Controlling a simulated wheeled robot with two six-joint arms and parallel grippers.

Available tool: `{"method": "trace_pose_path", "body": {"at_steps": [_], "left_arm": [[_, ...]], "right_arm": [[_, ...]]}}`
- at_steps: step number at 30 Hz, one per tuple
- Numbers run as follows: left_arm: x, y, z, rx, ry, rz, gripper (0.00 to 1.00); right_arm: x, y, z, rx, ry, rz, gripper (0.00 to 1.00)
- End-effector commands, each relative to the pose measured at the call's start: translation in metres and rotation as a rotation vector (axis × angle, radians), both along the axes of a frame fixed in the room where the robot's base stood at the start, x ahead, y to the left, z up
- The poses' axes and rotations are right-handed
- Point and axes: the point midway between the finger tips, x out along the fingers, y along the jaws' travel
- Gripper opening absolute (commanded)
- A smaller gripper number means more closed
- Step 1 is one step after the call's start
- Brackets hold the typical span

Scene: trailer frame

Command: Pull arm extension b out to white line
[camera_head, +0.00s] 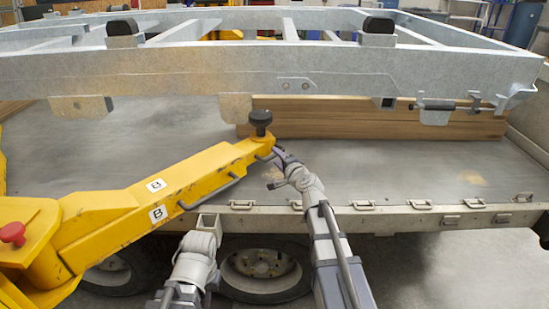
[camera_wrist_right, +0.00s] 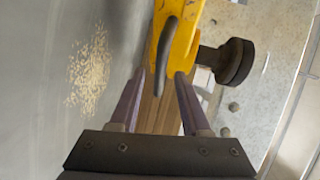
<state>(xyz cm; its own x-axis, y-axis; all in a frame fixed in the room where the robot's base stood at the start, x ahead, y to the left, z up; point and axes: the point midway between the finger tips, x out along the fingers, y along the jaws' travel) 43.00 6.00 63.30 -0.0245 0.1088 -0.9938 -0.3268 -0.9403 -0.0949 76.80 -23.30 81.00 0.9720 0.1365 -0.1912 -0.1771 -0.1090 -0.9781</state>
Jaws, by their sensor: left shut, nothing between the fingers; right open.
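The yellow arm with B labels (camera_head: 160,190) reaches from the left over the trailer bed. Its extension end (camera_head: 247,150) carries a black round pad (camera_head: 261,119) on top and a small handle (camera_head: 264,156) at the tip. A white line on the arm cannot be made out. My right gripper (camera_head: 273,161) is open at the tip handle. In the right wrist view, the dark handle (camera_wrist_right: 166,48) lies just beyond and between the open fingers (camera_wrist_right: 160,80); contact cannot be told. My left gripper (camera_head: 207,221) is shut and empty, below the arm near the bed's front edge.
A galvanized frame (camera_head: 200,75) spans above the bed, with wooden beams (camera_head: 340,125) beneath it. A second handle (camera_head: 208,193) is on the yellow arm's side. The bed's front edge (camera_head: 400,218) has several latches. A red knob (camera_head: 13,233) sits at left.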

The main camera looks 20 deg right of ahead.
Motion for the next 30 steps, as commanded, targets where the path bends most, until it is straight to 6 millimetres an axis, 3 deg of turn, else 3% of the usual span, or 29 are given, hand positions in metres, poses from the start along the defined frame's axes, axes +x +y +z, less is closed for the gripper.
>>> {"method": "trace_pose_path", "body": {"at_steps": [1, 4, 14, 26, 30], "left_arm": [[0.000, 0.000, -0.003, 0.000, 0.000, 0.000, 0.00], [0.000, 0.000, -0.005, 0.000, 0.000, 0.000, 0.00], [0.000, 0.000, -0.005, 0.000, 0.000, 0.000, 0.00], [0.000, 0.000, -0.005, 0.000, 0.000, 0.000, 0.00], [0.000, 0.000, -0.005, 0.000, 0.000, 0.000, 0.00]], "right_arm": [[0.012, 0.001, -0.003, 0.000, 0.000, 0.001, 0.47], [0.023, 0.003, -0.005, -0.001, 0.000, 0.000, 0.47], [0.026, 0.004, -0.005, -0.001, 0.000, 0.000, 0.46], [0.025, 0.004, -0.005, -0.001, 0.000, 0.000, 0.01], [0.025, 0.004, -0.005, -0.001, 0.001, 0.000, 0.00]]}}
